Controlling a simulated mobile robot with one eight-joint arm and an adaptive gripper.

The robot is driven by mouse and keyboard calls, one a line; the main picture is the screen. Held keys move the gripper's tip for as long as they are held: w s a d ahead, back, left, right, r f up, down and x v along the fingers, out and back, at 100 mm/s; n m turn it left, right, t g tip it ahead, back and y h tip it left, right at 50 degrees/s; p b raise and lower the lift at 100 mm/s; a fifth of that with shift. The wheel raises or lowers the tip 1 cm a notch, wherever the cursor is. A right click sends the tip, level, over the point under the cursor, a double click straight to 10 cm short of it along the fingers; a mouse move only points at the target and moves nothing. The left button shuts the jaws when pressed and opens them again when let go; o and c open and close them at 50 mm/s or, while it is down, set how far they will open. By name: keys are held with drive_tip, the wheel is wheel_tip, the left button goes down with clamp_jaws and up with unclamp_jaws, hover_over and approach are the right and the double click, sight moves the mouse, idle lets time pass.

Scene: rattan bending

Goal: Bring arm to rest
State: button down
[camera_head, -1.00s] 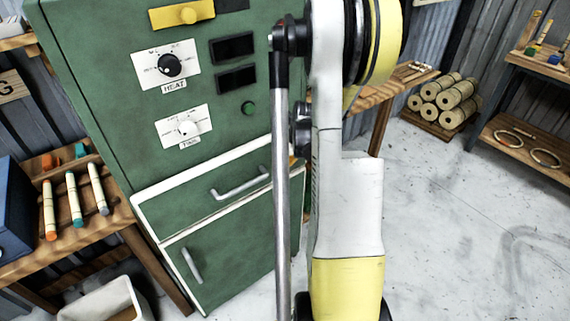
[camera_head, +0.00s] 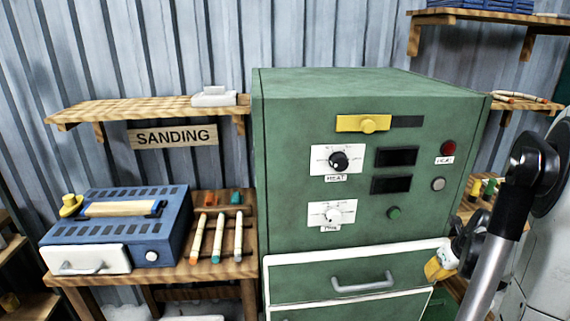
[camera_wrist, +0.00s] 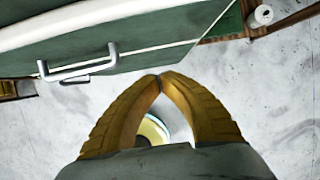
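In the wrist view my gripper (camera_wrist: 160,78) has its two yellow fingers meeting at the tips, with nothing held between them. A pale rounded shape shows through the gap behind the tips, and I cannot tell what it is. In the head view my arm stands at the right edge, and the yellow end of my gripper (camera_head: 438,270) shows beside the right edge of the green cabinet (camera_head: 290,180). In the wrist view the cabinet's front (camera_wrist: 160,20) with a metal handle (camera_wrist: 80,68) lies above the fingertips, apart from them.
A bench (camera_head: 205,268) left of the cabinet holds a blue sanding machine (camera_head: 170,235) and several rattan sticks (camera_head: 218,237) on a rack. Wall shelves hang at left (camera_head: 130,108) and upper right (camera_head: 485,18). Bare pale floor (camera_wrist: 265,85) shows in the wrist view.

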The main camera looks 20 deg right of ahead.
drive_tip(key=w+a+r+n, duration=0.2)
drive_tip(key=a+r+n, duration=0.2)
drive_tip(key=a+n, duration=0.35)
drive_tip(key=w+a+r+n+t, duration=0.1)
drive_tip(key=a+r+n, duration=0.2)
drive_tip(key=a+n, duration=0.45)
drive_tip(key=w+a+r+n, duration=0.2)
drive_tip(key=a+r+n, duration=0.25)
drive_tip(key=a, duration=0.45)
drive_tip(key=s+a+r+n+t, duration=0.1)
drive_tip(key=s+a+n, duration=0.2)
drive_tip(key=a+n, duration=0.5)
drive_tip(key=s+a+r+n+t+y, duration=0.1)
drive_tip(key=s+a+n, duration=0.2)
drive_tip(key=a+n, duration=0.5)
drive_tip(key=n, duration=0.3)
drive_tip(key=shift+a, duration=0.3)
drive_tip(key=shift+s+n, duration=0.1)
drive_tip(key=shift+n, duration=0.15)
